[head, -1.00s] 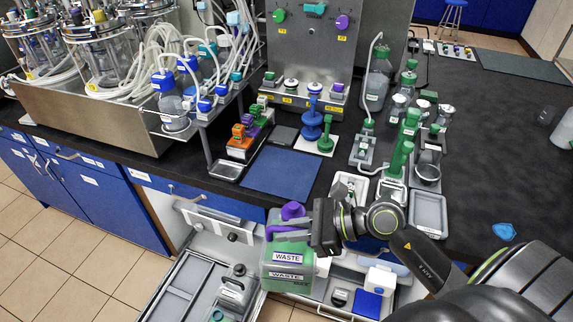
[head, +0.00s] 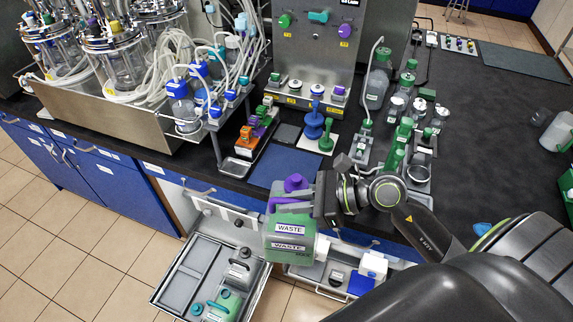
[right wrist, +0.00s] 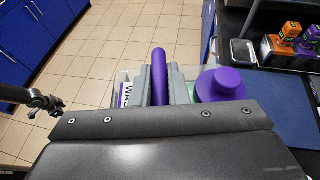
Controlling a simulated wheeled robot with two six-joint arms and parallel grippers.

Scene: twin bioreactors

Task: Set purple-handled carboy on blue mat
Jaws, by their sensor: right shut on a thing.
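The purple-handled carboy (head: 290,237) is a translucent green jug with WASTE labels and a purple cap. My right gripper (head: 318,203) is shut on its purple handle and holds it upright in front of the bench, above the open drawers. In the right wrist view the purple handle (right wrist: 159,75) stands between the fingers, with the purple cap (right wrist: 221,84) beside it. The blue mat (head: 283,165) lies on the black bench just behind the carboy, which hides part of its front. It also shows at the right of the right wrist view (right wrist: 280,110). My left gripper is out of view.
An orange, green and purple block rack (head: 250,142) and a small metal tray (head: 236,168) are left of the mat. A blue stand on a white pad (head: 328,143) is behind right. An open drawer (head: 195,270) holds another green jug (head: 222,304).

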